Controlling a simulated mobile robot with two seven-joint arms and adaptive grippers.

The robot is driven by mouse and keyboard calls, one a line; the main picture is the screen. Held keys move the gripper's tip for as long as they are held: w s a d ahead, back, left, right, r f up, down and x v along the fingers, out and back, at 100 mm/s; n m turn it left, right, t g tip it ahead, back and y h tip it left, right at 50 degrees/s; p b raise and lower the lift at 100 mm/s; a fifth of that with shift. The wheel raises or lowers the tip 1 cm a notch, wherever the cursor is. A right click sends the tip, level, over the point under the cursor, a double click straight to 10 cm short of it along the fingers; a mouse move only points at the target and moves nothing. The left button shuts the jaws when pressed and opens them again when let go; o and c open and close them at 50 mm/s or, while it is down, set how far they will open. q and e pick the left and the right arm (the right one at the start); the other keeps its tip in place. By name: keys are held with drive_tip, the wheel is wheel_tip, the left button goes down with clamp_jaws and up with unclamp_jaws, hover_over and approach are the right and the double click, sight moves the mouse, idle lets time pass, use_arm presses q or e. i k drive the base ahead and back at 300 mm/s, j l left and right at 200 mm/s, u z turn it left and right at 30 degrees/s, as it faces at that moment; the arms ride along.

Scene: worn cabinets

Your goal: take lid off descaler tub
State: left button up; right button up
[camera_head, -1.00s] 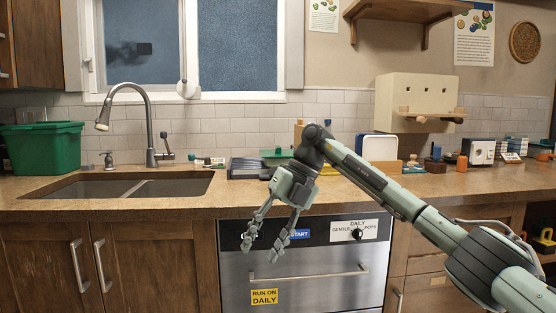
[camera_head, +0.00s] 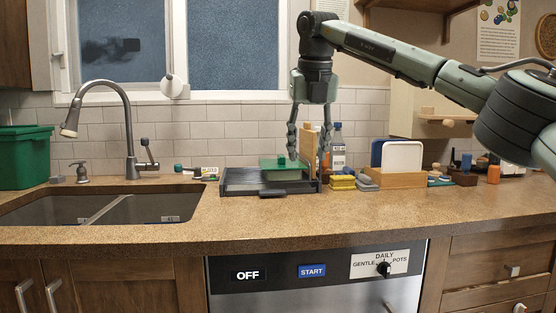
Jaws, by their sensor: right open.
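The lid lies on top of the tub and has a small green knob (camera_head: 281,159). I cannot read a label on the tub. My right gripper (camera_head: 309,156) is open and points straight down, its fingers above and around the right part of the lid in the picture. Whether the fingers touch anything is unclear. A wooden board (camera_head: 309,147) shows between the fingers. My left gripper is not in view.
The dark dish rack (camera_head: 238,181) surrounds the tub. A bottle (camera_head: 338,150), yellow sponges (camera_head: 342,183) and a wooden holder with boards (camera_head: 397,179) stand to the right. The sink (camera_head: 105,207) is at left. The counter front (camera_head: 290,222) is clear.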

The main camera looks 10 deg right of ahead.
sight(283, 162)
drive_tip(key=i, duration=1.3)
